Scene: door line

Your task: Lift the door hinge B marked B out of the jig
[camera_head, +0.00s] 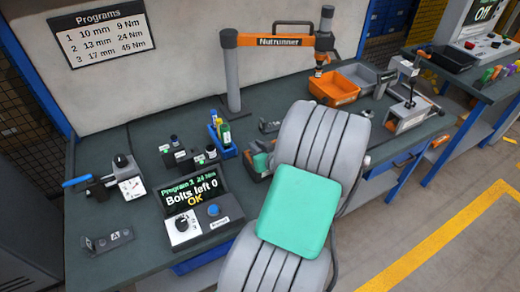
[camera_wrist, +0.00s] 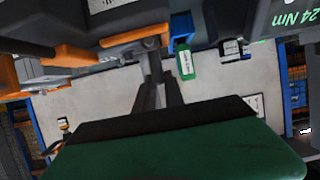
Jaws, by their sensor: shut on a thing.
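My gripper (camera_wrist: 153,60) shows in the wrist view as two dark fingers, close together, reaching from a broad dark green and black body. The fingers are shut on a small part at their tips, which I take to be door hinge B; its letter is not readable. Orange and grey fixture pieces (camera_wrist: 125,38), apparently the jig, lie beside the tips. I cannot tell whether the hinge is clear of them. In the head view my grey arm with its green pad hides the gripper and the held part. A hinge marked A (camera_head: 108,243) lies at the bench's front left.
The controller (camera_head: 195,205) reads Bolts left 0, OK. A blue rack (camera_head: 219,138) and sockets stand behind it. The nutrunner post (camera_head: 232,75) and orange bin (camera_head: 333,86) stand farther back; a clamp fixture (camera_head: 408,112) is at right.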

